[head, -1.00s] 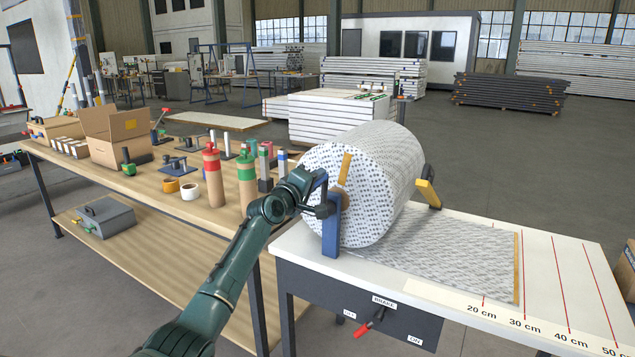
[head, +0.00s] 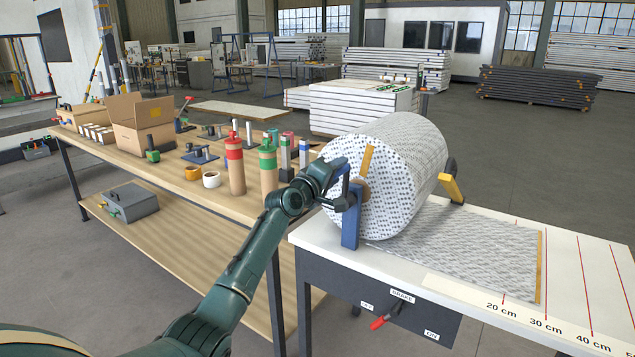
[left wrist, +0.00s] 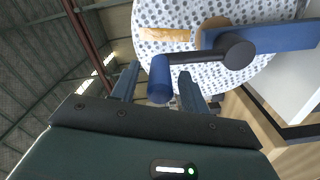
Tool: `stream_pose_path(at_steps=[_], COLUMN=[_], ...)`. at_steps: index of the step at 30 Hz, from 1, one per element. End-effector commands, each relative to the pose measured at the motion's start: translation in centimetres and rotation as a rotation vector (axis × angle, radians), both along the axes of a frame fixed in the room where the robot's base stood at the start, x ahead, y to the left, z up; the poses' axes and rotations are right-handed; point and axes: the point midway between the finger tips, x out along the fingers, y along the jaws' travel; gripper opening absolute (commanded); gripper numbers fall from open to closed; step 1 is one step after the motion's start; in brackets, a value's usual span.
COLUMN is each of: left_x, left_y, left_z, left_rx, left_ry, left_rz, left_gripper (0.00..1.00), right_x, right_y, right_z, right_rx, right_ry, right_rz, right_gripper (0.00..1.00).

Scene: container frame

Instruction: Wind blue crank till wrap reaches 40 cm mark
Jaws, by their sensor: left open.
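The blue crank (left wrist: 160,80) shows in the left wrist view, with its handle between the two fingers of my left gripper (left wrist: 158,90). The fingers stand apart, one on each side of the handle. In the head view my left gripper (head: 338,188) is at the crank end of the roll, beside the blue bracket (head: 350,222), and hides most of the crank. The patterned wrap (head: 470,245) runs from the big roll (head: 395,185) across the white table. Its yellow end bar (head: 540,266) lies just left of the 30 cm line. The 40 cm line (head: 585,285) is bare.
A red brake lever (head: 380,321) below the table points down and left. A yellow-tipped lever (head: 452,188) is at the roll's far end. A wooden bench (head: 130,170) with bottles, tape and boxes stands at left. The white table (head: 600,260) is clear right of the bar.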

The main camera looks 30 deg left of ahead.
Motion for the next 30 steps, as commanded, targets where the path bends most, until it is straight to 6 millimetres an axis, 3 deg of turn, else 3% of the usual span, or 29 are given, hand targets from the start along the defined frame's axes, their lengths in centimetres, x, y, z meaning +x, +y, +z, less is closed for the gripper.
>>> stream_pose_path(at_steps=[18,24,30], left_x=[-10.4,-11.9,-12.1], left_y=[1.0,1.1,1.1], left_z=[-0.1,0.0,0.1], left_rx=[0.002,0.001,0.001], left_ry=[-0.001,-0.001,-0.002], left_rz=[0.004,0.004,0.004], left_gripper=[0.45,0.45,0.45], right_x=[-0.1,0.0,0.1], right_y=[-0.2,-0.1,0.0], right_z=[-0.4,-0.2,0.0], right_rx=[-0.003,-0.001,0.001], right_ry=[0.006,0.001,-0.003], right_rz=[-0.004,-0.003,-0.002], right_gripper=[0.36,0.36,0.36])
